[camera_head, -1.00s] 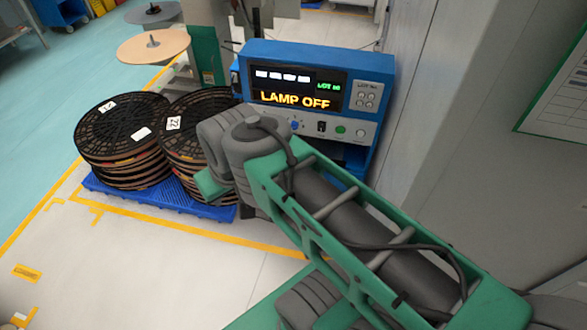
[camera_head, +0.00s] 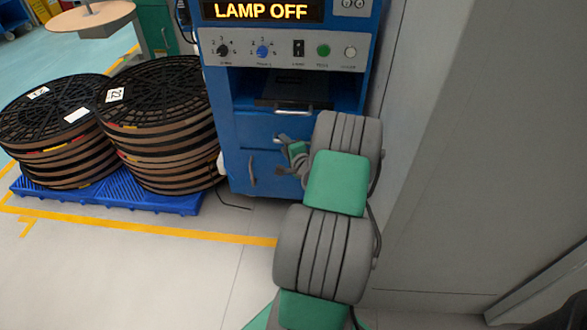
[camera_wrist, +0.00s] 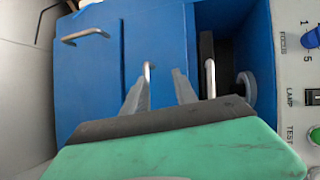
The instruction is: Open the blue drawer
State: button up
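The blue drawer (camera_head: 250,130) is a flat panel in the blue cabinet, below an open bay; it also shows in the wrist view (camera_wrist: 160,35). My gripper (camera_head: 283,154) is in front of the drawer front. In the wrist view my gripper (camera_wrist: 161,80) has its two grey fingers spread apart with nothing between them. I cannot tell whether a finger touches the handle. The drawer looks closed.
A black tray (camera_head: 290,92) with a metal handle (camera_head: 293,112) sits in the bay above. A lower blue door (camera_head: 268,178) has its own handle (camera_head: 252,172). Stacked reels (camera_head: 160,125) on a blue pallet (camera_head: 150,200) stand left; a grey wall (camera_head: 460,150) is close right.

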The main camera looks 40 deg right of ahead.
jog(key=s+d+f+m+h+b, duration=0.1)
jog(key=s+d+f+m+h, duration=0.15)
jog(key=d+f, duration=0.2)
jog(key=shift+y, duration=0.25)
jog(key=b+x, duration=0.1)
jog(key=x, duration=0.5)
jog(key=shift+w+b, duration=0.35)
grip_shut()
dwell(0.5)
